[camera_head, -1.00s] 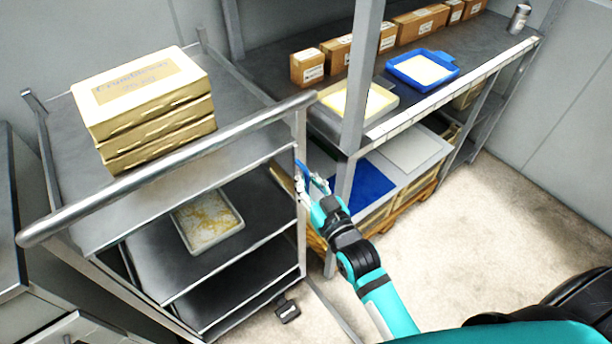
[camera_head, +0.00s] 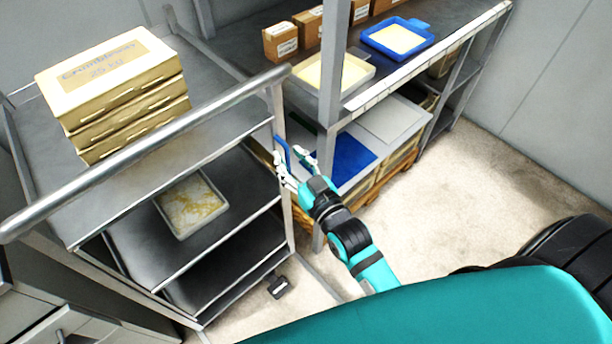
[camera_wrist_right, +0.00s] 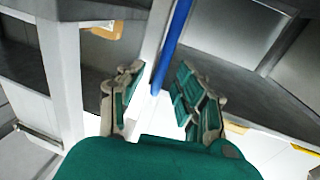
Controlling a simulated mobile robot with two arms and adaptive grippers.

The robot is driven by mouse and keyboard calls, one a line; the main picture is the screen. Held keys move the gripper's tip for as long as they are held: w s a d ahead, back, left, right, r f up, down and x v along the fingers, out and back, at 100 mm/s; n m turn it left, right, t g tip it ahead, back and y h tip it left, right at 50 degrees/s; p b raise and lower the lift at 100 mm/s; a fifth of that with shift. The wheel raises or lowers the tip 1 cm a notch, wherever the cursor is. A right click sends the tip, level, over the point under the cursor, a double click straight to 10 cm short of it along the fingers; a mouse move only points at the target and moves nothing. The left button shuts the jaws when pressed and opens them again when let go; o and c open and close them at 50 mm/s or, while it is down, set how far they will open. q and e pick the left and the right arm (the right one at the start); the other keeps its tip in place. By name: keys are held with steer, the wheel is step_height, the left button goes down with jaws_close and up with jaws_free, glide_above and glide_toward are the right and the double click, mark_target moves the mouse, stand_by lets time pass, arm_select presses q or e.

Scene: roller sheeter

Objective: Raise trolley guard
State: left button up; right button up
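The metal trolley stands at left in the head view, with a thick tubular rail (camera_head: 150,145) across its near side. A slim blue bar (camera_head: 281,152) shows beside its right post (camera_head: 278,115); I take it for part of the guard. My right gripper (camera_head: 296,165) is open beside that post, its fingertips close to the blue bar. In the right wrist view, the blue bar (camera_wrist_right: 172,45) runs down into the gap between the spread fingers of my right gripper (camera_wrist_right: 157,88). I cannot tell whether they touch it. My left gripper is not in view.
Stacked cream boxes (camera_head: 115,85) sit on the trolley's top, and a tray (camera_head: 190,203) lies on a lower shelf. A rack (camera_head: 415,62) with trays and cartons stands close behind my right gripper. Pale floor (camera_head: 440,200) is open at right.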

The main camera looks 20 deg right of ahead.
steer(key=s+d, duration=0.1)
steer(key=s, duration=0.9)
steer(key=shift+d, duration=0.25)
steer(key=s+f+g, duration=0.4)
steer(key=f, duration=1.2)
steer(key=s+f+g, duration=0.3)
steer(key=f+g, duration=0.1)
steer(key=f, duration=1.3)
steer(key=s+d+f+g+h, duration=0.1)
steer(key=s+d+f+g, duration=0.2)
steer(key=s+f, duration=0.6)
steer(key=s+d+f+g+h, duration=0.1)
steer(key=s+d+f+g, duration=0.2)
steer(key=s+f, duration=0.7)
steer(key=s+g, duration=0.2)
steer(key=s, duration=0.3)
steer(key=shift+d+n+g+h, duration=0.3)
steer(key=shift+d+g+h, duration=0.05)
steer(key=shift+g+h, duration=0.05)
